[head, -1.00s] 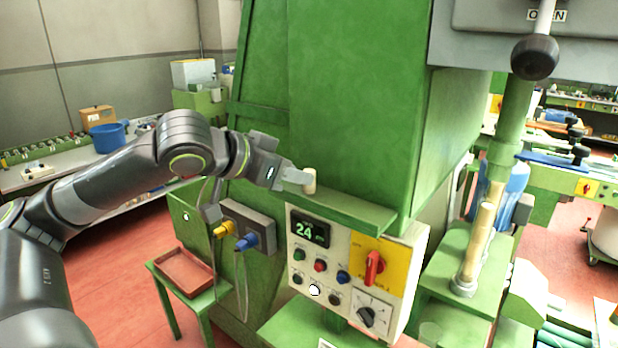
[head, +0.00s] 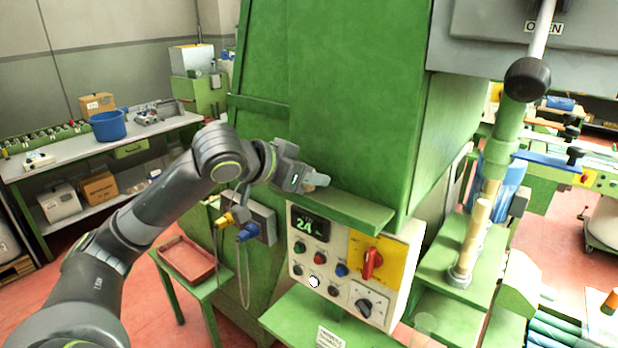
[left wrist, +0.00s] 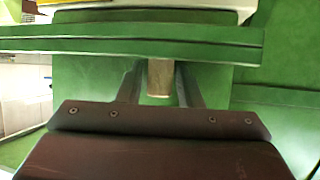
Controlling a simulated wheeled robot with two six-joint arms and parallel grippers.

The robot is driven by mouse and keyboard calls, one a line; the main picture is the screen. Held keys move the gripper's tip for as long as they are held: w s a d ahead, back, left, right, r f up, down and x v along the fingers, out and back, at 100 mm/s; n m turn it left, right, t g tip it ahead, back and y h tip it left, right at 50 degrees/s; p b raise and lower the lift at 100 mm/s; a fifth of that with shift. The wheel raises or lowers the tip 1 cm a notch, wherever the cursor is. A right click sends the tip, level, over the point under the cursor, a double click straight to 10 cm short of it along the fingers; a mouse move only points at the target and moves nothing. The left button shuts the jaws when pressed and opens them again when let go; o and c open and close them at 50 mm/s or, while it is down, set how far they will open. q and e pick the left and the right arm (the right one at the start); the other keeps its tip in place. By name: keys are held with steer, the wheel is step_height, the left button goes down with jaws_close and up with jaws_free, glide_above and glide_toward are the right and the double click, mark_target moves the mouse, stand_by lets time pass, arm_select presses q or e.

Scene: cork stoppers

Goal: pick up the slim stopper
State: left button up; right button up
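The slim stopper (left wrist: 160,78) is a small tan cylinder at the edge of a green ledge. In the left wrist view it lies between the two fingers of my left gripper (left wrist: 159,82). The fingers stand apart on either side of it, with narrow gaps showing. In the head view my left gripper (head: 318,181) is at the left end of the green ledge (head: 350,212) and largely hides the stopper. My right gripper is not in view.
The ledge juts from a tall green machine (head: 345,90) above a control panel (head: 345,265) with a red switch. A red tray (head: 187,258) rests on a small green stand at lower left. A lever with a black knob (head: 527,79) rises at right.

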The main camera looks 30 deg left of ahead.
arm_select(q)
steer(key=shift+c, duration=0.4)
jaws_close()
